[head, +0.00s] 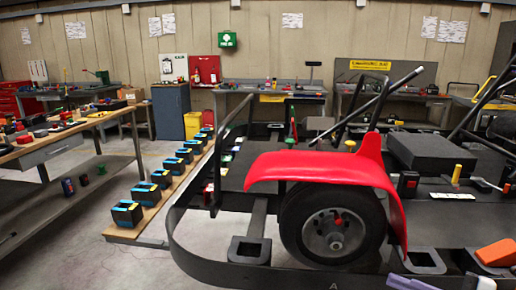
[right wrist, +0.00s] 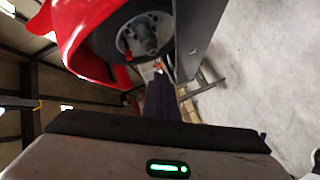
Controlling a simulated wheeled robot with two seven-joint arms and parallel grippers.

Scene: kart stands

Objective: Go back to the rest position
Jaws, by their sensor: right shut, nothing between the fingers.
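My right gripper (right wrist: 160,88) shows in the right wrist view as dark bluish fingers, closed together and empty. In the head view a lavender piece that looks like its tip (head: 408,283) is at the bottom edge, low and in front of the kart. The kart wheel (head: 335,225), a black tyre with a grey hub, stands under the red fender (head: 325,168). The wheel hub (right wrist: 145,36) and red bodywork (right wrist: 72,40) also show in the right wrist view, beyond the fingers. My left gripper does not show.
The black kart bumper (head: 200,262) curves around the front left. A low wooden board (head: 122,233) holds a row of black and blue boxes (head: 145,193). A workbench (head: 60,145) with tools stands at the left.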

